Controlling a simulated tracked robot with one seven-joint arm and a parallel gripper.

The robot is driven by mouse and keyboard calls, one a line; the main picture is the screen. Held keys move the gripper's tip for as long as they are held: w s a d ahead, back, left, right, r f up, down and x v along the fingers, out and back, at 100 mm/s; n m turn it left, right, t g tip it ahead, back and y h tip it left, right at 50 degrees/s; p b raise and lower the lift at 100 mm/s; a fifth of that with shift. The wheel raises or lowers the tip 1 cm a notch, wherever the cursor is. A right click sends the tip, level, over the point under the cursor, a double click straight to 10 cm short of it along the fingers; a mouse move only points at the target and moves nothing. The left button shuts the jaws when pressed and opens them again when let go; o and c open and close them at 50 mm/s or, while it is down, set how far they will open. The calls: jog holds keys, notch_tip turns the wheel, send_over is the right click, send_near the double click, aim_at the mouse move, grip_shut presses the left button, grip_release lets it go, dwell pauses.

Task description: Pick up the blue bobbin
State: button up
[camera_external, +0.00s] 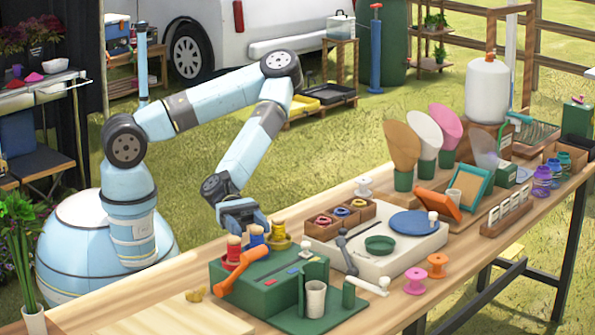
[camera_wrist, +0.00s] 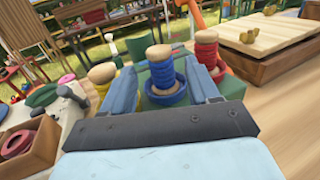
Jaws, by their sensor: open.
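The blue bobbin (camera_external: 255,236) stands upright between a red bobbin (camera_external: 233,248) and a yellow bobbin (camera_external: 279,238) at the left end of the bench. In the wrist view the blue bobbin (camera_wrist: 162,74) has a pale wooden top and shows in the middle, between my two fingers. The red bobbin (camera_wrist: 207,48) is beyond to the right and the yellow bobbin (camera_wrist: 102,74) is to the left. My gripper (camera_external: 243,217) is open, tilted down just above and behind the bobbins. Whether a finger touches the blue bobbin cannot be told.
A green box (camera_external: 272,285) with an orange handle (camera_external: 240,270) stands close in front of the bobbins. To the right are a wooden tray with small spools (camera_external: 320,222) and a cream machine (camera_external: 395,255). A pale board (camera_external: 180,318) lies front left.

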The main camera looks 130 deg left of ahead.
aim_at(257, 235)
jog(key=shift+x, duration=2.4)
jog(key=c, duration=1)
